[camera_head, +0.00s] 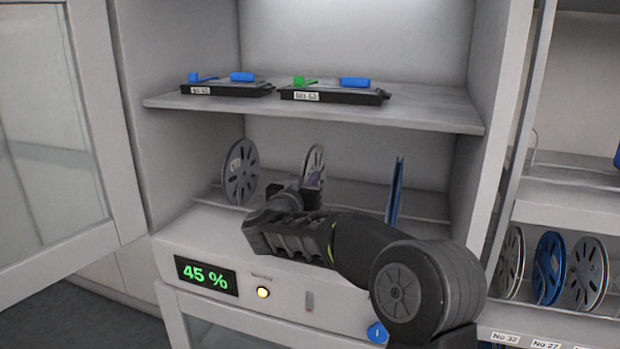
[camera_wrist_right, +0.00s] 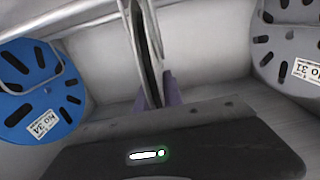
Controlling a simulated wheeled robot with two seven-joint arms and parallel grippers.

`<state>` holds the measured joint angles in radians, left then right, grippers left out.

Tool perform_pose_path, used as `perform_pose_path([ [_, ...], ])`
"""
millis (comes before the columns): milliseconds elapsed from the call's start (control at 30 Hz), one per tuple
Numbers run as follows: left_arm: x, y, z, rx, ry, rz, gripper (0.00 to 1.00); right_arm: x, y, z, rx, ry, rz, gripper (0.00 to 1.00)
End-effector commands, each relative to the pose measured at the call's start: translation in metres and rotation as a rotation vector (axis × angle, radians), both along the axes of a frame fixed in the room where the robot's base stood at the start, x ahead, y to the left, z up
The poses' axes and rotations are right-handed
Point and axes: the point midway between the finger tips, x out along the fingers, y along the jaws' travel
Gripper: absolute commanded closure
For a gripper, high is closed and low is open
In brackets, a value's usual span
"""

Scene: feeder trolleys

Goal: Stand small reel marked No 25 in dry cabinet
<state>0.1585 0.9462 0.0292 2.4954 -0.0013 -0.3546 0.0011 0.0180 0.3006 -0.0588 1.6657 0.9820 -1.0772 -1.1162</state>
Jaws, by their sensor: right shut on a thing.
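My right gripper (camera_head: 308,186) reaches into the lower bay of the dry cabinet (camera_head: 350,150) and is shut on a small grey reel (camera_head: 315,163). The reel stands upright between a grey reel at left and a blue reel at right. In the right wrist view, the held reel (camera_wrist_right: 146,45) shows edge-on between the purple fingers (camera_wrist_right: 158,92). Its label cannot be read, and my gripper hides its lower part in the head view, so I cannot tell whether it rests on the rack. My left gripper is not in view.
The grey reel (camera_head: 240,172) is marked No 31 in the wrist view (camera_wrist_right: 290,50); the blue reel (camera_head: 395,190) is marked No 34 there (camera_wrist_right: 38,95). A shelf (camera_head: 330,112) with two black cases lies above. The glass door (camera_head: 50,130) is open at left. More reels (camera_head: 549,268) stand at right.

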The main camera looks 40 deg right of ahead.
Motion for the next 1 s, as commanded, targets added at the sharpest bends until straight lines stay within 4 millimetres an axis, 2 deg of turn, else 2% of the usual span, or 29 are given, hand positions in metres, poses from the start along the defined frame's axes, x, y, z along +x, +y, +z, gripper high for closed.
perform_pose_path([
  [267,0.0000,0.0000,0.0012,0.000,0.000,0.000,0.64,-0.0005,0.0007,-0.0005,-0.001,-0.001,0.000,1.00],
  [300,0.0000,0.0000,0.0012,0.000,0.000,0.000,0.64,-0.0005,0.0007,-0.0005,-0.001,-0.001,0.000,0.87],
  [600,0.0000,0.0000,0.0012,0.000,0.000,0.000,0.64,-0.0006,0.0007,-0.0008,0.000,0.000,0.000,0.63],
  [1000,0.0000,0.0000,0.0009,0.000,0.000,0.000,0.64,-0.0042,0.0068,-0.0016,0.002,0.001,0.001,0.63],
])
